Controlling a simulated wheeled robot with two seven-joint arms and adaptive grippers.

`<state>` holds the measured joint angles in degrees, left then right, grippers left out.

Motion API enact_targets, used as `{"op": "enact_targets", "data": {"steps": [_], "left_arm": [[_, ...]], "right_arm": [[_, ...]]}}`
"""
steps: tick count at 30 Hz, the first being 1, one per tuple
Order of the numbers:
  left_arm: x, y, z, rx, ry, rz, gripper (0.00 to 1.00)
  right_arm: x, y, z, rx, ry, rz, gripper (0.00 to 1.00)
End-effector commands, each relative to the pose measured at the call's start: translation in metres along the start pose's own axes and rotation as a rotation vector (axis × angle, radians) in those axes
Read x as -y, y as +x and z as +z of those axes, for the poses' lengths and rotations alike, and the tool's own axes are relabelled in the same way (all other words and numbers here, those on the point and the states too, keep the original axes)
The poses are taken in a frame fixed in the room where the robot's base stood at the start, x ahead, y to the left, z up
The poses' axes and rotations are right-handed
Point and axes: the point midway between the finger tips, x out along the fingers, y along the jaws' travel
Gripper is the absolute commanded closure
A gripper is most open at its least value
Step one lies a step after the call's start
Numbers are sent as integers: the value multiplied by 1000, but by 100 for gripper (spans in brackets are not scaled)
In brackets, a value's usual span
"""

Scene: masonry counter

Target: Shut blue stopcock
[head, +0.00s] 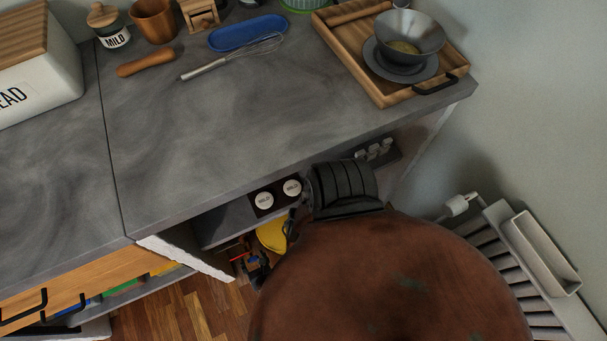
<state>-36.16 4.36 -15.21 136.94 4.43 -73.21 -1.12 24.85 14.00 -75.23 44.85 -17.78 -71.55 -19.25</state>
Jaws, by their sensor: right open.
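Under the counter's front edge, in the head view, small red and bluish parts (240,256) show in the shadow. I cannot tell for sure whether the blue stopcock is among them. My right gripper (256,271) appears as small dark parts low beside them, open, with much of it hidden behind my own arm. Whether it touches anything cannot be told. My left gripper is out of view.
The grey counter (210,120) overhangs this space. A wooden tray (377,87) with bowl stands at its right end. A yellow round thing (272,235) and a shelf with two white-lidded jars (278,194) are below. A white radiator (487,246) stands right.

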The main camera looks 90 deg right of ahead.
Motion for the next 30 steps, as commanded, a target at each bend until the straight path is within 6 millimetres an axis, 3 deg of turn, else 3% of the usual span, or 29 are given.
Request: {"op": "enact_targets", "data": {"steps": [3,6,15,30], "left_arm": [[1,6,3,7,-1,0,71],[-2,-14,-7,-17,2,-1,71],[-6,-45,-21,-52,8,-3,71],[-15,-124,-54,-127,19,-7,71]], "right_arm": [[-3,1,-2,-1,-80,-80,45],[-3,-26,2,-2,-72,-73,45],[-9,-84,3,-1,-69,-69,45],[39,-112,22,-192,208,-204,45]]}}
